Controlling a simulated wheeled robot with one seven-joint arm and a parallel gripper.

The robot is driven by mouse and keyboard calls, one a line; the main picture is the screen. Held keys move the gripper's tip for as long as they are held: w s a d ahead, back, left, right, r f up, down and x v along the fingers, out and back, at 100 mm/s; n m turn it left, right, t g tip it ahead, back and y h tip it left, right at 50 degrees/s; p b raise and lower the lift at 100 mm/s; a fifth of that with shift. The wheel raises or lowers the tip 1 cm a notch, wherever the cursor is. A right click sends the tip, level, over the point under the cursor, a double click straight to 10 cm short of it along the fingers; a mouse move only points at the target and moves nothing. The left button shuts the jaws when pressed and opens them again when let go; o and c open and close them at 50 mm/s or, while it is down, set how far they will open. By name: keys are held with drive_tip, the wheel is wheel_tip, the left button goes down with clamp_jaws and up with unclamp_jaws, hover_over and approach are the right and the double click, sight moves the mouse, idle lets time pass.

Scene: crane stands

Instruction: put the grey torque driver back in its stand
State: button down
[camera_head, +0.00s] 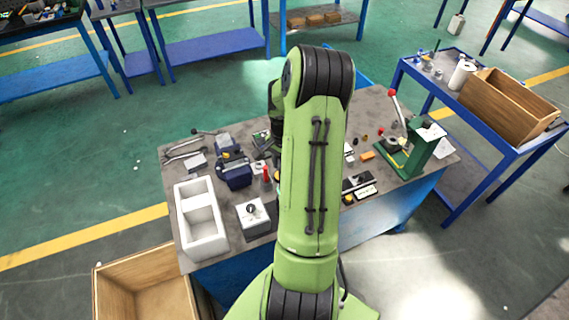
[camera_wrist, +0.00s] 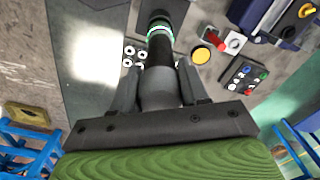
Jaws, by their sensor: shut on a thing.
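In the wrist view my gripper (camera_wrist: 157,70) is shut on the grey torque driver (camera_wrist: 159,92). The driver's grey body sits between the two fingers, and its black length with a pale green ring points away from the palm. In the head view my arm hides the gripper and the driver. A white block with a dark round top (camera_head: 252,211) stands at the near edge of the bench; I cannot tell whether it is the driver's stand. No other stand can be made out clearly.
The grey workbench (camera_head: 215,258) holds a white two-part tray (camera_head: 201,222), a dark blue machine (camera_head: 234,172) and a green lever press (camera_head: 420,150). In the wrist view a yellow disc (camera_wrist: 201,55) and a button box (camera_wrist: 246,78) lie right of the driver.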

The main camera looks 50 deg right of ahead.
drive_tip(key=shift+f+b, duration=1.55)
drive_tip(key=shift+f, duration=0.4)
drive_tip(key=shift+c, duration=2.4)
unclamp_jaws()
drive_tip(key=shift+r, duration=0.1)
wheel_tip(320, 180, up, 5)
drive_tip(key=p, duration=0.4)
drive_tip(key=shift+r, duration=0.15)
wheel_tip(320, 180, up, 16)
drive_tip(key=shift+f+p, duration=0.2)
drive_tip(key=shift+p, duration=0.25)
